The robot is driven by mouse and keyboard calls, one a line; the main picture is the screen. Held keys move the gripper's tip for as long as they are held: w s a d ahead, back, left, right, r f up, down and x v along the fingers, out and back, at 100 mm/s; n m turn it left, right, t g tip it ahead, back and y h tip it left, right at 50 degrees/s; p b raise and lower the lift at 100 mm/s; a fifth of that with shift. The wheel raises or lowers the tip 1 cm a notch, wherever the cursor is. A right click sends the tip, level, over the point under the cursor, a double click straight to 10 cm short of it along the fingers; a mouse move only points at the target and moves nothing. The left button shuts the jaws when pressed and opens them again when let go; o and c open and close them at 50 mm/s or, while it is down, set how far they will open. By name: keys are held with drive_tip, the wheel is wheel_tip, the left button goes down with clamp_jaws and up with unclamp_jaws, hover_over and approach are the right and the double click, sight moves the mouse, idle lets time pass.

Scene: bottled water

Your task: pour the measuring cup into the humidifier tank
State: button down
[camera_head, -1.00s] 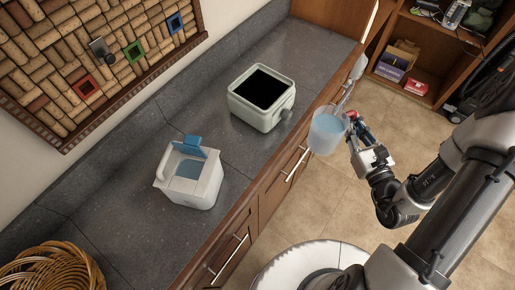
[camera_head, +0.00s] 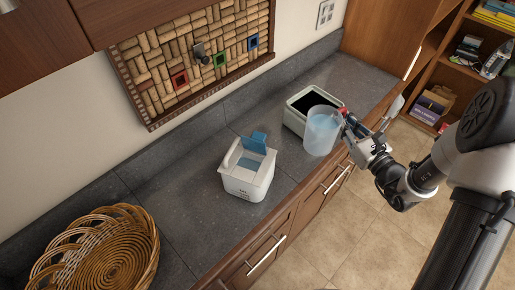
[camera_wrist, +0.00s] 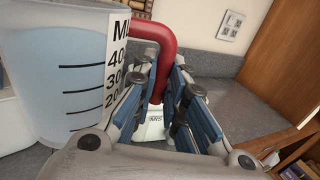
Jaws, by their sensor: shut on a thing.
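The measuring cup (camera_head: 321,132) is clear, holds pale blue water and looks upright. My gripper (camera_head: 346,122) is shut on its red handle (camera_wrist: 160,50). The cup's scale shows in the wrist view (camera_wrist: 84,85). In the head view the cup overlaps the front of a pale green-white box (camera_head: 296,122) with a dark open top. A white container (camera_head: 247,184) with a raised blue flap stands left of it. I cannot tell for certain which is the humidifier tank. A white surface lettered "MIS" (camera_wrist: 155,125) shows between my fingers in the wrist view, partly hidden.
Both containers stand on a dark grey counter (camera_head: 196,200). A wicker basket (camera_head: 108,258) lies at its left end. A corkboard (camera_head: 200,55) hangs on the wall behind. A wooden cabinet (camera_head: 385,35) closes the right end. The counter between basket and white container is clear.

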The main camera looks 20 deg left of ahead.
drive_tip(key=w+a+r+n+g+y, duration=0.1)
drive_tip(key=w+a+r, duration=0.15)
drive_tip(key=a, duration=0.25)
drive_tip(key=w+a+r+n+g+y, duration=0.1)
drive_tip(key=a+r, duration=0.2)
drive_tip(key=a, duration=0.2)
wheel_tip(320, 180, down, 10)
drive_tip(key=w+a+b, duration=0.1)
drive_tip(key=a+b, duration=0.1)
drive_tip(key=b, duration=0.2)
drive_tip(key=shift+f+b, duration=0.25)
drive_tip(key=shift+b, duration=0.15)
drive_tip(key=shift+a+r, duration=0.15)
drive_tip(key=s+a+r+n+p, duration=0.1)
drive_tip(key=s+r+n, duration=0.1)
drive_tip(key=r+n, duration=0.2)
drive_tip(key=s+a+r+n+y+p, duration=0.1)
drive_tip(key=s+r+n, duration=0.2)
drive_tip(key=r, duration=0.5)
drive_tip(key=shift+s+a+n, duration=0.2)
drive_tip(key=shift+s+n, duration=0.05)
drive_tip(key=shift+n, duration=0.15)
idle(0.9)
drive_tip(key=shift+s+a+r+n+y, duration=0.25)
drive_tip(key=shift+s+n+y, duration=0.2)
drive_tip(key=shift+n, duration=0.45)
idle(0.8)
